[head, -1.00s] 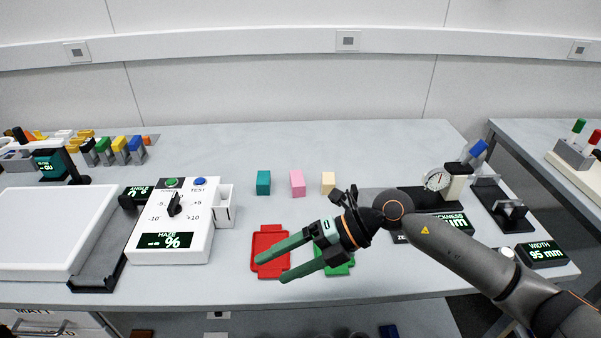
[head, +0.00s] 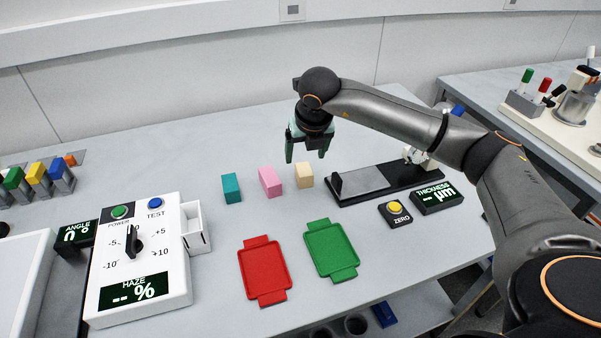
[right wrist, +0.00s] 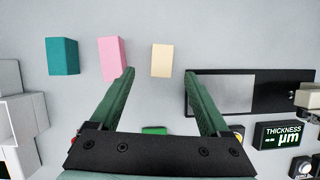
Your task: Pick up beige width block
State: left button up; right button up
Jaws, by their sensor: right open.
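The beige width block (head: 304,175) stands on the table at the right end of a row of three blocks. It also shows in the right wrist view (right wrist: 162,60), ahead of and between the fingertips. My right gripper (head: 306,158) is open and empty, with its green fingers pointing down above and near the beige block. In the right wrist view the two fingers (right wrist: 160,72) are spread wide and do not touch the block. My left gripper is not in view.
A pink block (head: 270,182) and a teal block (head: 231,188) stand left of the beige one. The thickness gauge base (head: 385,183) lies close on the right. A red tray (head: 264,270) and a green tray (head: 331,250) lie in front. The haze meter (head: 140,258) stands at left.

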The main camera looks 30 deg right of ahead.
aim_at(304, 169)
jog(key=x, duration=0.3)
jog(key=shift+p+x, duration=0.45)
jog(key=shift+x, duration=2.25)
jog(key=shift+s+d, duration=0.15)
jog(key=shift+s, duration=0.05)
grip_shut()
